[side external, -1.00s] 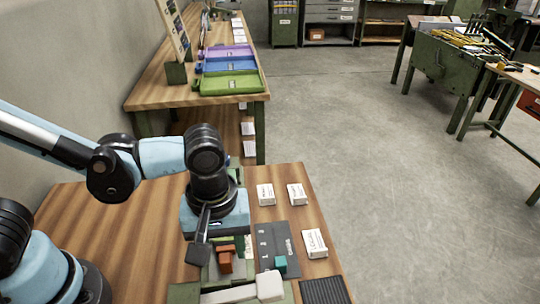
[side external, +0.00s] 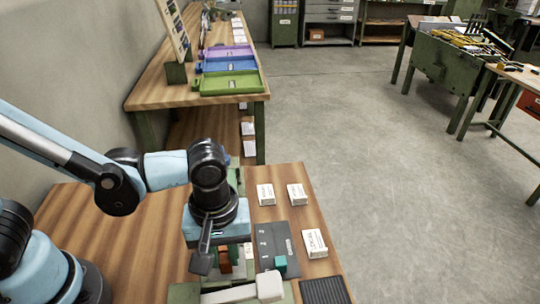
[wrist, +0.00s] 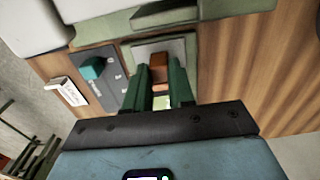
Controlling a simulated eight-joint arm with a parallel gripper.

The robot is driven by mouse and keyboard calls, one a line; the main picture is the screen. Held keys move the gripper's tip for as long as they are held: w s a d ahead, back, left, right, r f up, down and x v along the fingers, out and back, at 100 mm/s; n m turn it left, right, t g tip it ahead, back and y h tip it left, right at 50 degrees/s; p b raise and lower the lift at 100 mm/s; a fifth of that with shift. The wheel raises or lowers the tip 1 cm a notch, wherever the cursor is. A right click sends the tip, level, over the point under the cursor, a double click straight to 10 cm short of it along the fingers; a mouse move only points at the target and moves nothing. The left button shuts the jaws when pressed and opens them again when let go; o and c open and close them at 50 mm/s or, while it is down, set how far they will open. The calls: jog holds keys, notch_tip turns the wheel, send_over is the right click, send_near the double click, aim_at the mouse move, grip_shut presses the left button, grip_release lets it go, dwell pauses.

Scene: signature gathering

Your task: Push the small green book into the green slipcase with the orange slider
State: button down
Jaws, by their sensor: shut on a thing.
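The orange slider (side external: 224,264) stands upright on a pale green fixture at the front of the bench. In the wrist view the orange slider (wrist: 160,62) sits between the tips of my gripper's dark green fingers. My gripper (wrist: 160,76) is shut on it, pointing down. A green piece with a pale patch (wrist: 161,102) shows between the fingers; I cannot tell whether it is the small green book or the green slipcase. In the side view my wrist and gripper body cover much of the fixture, so the book and slipcase cannot be made out clearly.
Beside the fixture lies a dark grey plate (side external: 270,240) with a teal block (side external: 280,264). White labelled boxes (side external: 314,243) stand to its right. A white rounded handle (side external: 269,285) and a black ribbed mat (side external: 324,291) lie in front. Bare wood is free at left.

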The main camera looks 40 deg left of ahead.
jog(key=w+a, duration=0.8)
jog(key=shift+w+a, duration=0.4)
jog(key=c, duration=1)
grip_release()
jog(key=shift+d, duration=0.1)
jog(key=shift+o, duration=0.2)
jog(key=shift+s+r, duration=0.1)
jog(key=shift+r, duration=0.05)
notch_tip(320, 180, up, 12)
jog(key=s+a+f+m+t, duration=0.2)
jog(key=s+a+m+t, duration=0.1)
jog(key=a+m+t, duration=0.4)
jog(key=shift+a+f+m, duration=0.2)
jog(key=shift+a+m, duration=0.5)
jog(key=shift+m, duration=0.3)
